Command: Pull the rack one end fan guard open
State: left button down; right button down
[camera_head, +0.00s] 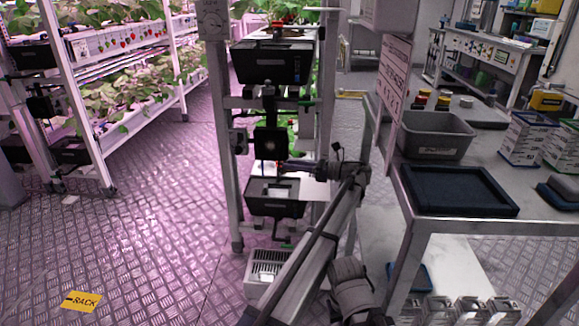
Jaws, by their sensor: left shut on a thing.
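The rack one end (226,150) stands in the middle of the head view, with grey posts and black boxes between them. A dark square panel, apparently the fan guard (268,140), sits at mid height between the posts. My left gripper (284,167) reaches in from the right at the guard's lower edge. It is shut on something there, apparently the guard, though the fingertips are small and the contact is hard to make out. I cannot tell from this view how far the guard stands open. My right gripper does not show.
A bench (450,222) with a grey bin (436,137) and a dark tray (459,191) stands close on the right. A white vented box (266,268) is on the floor below the rack. A yellow rack sign (81,301) lies on open floor at left.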

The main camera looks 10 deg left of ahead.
pick_arm(q)
jog(key=shift+w+d+n+g, duration=0.25)
jog(key=shift+d+n+g, duration=0.35)
jog(key=shift+g, duration=0.2)
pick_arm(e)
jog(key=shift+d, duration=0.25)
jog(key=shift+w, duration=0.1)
pick_arm(q)
jog(key=c, duration=0.7)
grip_release()
jog(key=shift+r, duration=0.1)
notch_tip(320, 180, up, 10)
jog(key=p, duration=1)
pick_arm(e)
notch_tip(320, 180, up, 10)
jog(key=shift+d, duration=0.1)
